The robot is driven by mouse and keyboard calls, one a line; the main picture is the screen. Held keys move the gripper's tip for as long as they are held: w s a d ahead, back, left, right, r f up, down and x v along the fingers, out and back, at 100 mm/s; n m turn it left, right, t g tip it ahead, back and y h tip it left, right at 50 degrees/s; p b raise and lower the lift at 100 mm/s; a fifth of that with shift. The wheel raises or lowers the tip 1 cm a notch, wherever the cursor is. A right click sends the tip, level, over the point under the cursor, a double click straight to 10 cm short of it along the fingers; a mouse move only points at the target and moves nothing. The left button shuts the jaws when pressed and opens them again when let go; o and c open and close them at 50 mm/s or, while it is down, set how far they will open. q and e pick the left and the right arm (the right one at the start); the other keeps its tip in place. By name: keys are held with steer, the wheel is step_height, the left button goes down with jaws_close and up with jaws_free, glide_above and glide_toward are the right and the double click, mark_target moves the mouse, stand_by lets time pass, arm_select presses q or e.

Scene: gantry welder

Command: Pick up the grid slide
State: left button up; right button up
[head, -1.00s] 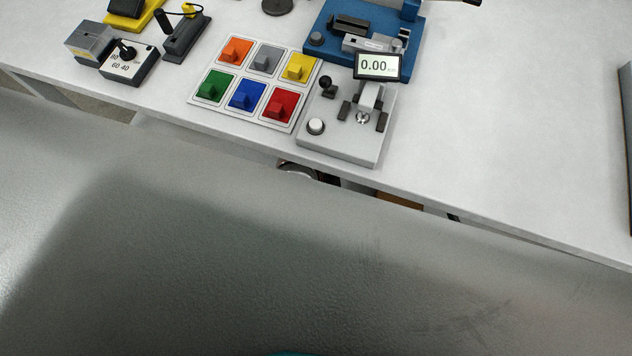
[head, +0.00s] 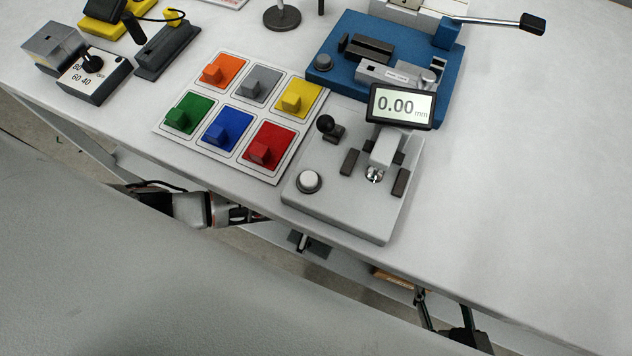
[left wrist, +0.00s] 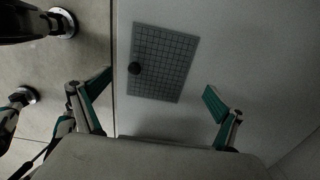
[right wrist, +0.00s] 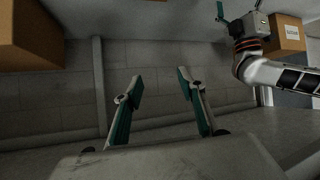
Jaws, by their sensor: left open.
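I do not make out the slide in the head view. My right gripper (right wrist: 159,78) is open and empty in the right wrist view, over grey floor.
The white table (head: 540,170) carries a colored block board (head: 192,142), a grey gauge (head: 335,200) reading 0.00 and a blue fixture (head: 390,35). My arm parts show below its front edge. A cardboard box (right wrist: 30,35) is at upper left in the right wrist view.

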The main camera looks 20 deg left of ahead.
arm_select(q)
steer(key=f, duration=0.1)
steer(key=s+f+b, duration=0.1)
steer(key=f, duration=0.1)
steer(key=shift+f, duration=0.2)
steer(key=shift+w+f, duration=0.15)
steer(key=shift+w, duration=0.25)
jaws_close()
arm_select(e)
steer(key=shift+w+a+r, duration=0.2)
steer(key=shift+a+r, duration=0.05)
steer(key=shift+a, duration=0.2)
steer(key=shift+w+a+r, duration=0.15)
steer(key=shift+a+r, duration=0.05)
steer(key=shift+a, duration=0.2)
